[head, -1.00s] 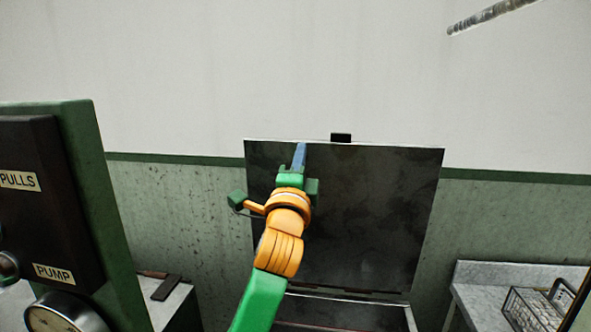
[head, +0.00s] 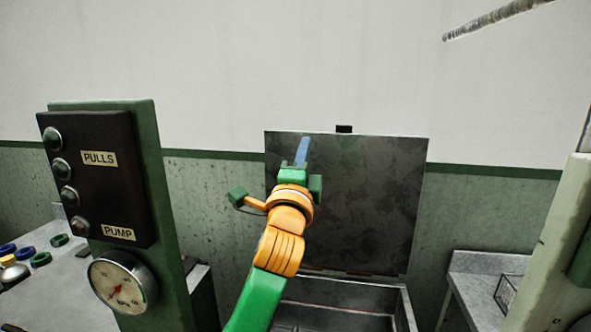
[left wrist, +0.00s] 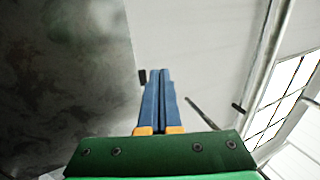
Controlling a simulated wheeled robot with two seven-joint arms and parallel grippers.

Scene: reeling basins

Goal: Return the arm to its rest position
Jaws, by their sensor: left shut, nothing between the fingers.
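My left arm comes up from the bottom of the head view, green and orange. Its gripper (head: 302,152) points up in front of the raised dark lid (head: 365,200) of an open metal basin (head: 345,292). In the left wrist view the two blue fingers (left wrist: 158,98) lie together with nothing between them. The dark lid also shows at the left of the left wrist view (left wrist: 65,70). I cannot tell whether the gripper touches the lid. My right gripper is not in view.
A green post with a dark panel (head: 97,180) of several buttons and a gauge (head: 122,282) stands at the left. Several coloured rings (head: 40,259) lie on a table behind it. A grey bench (head: 470,275) with a wire basket (head: 507,291) is at the right, partly behind a pale post (head: 550,260).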

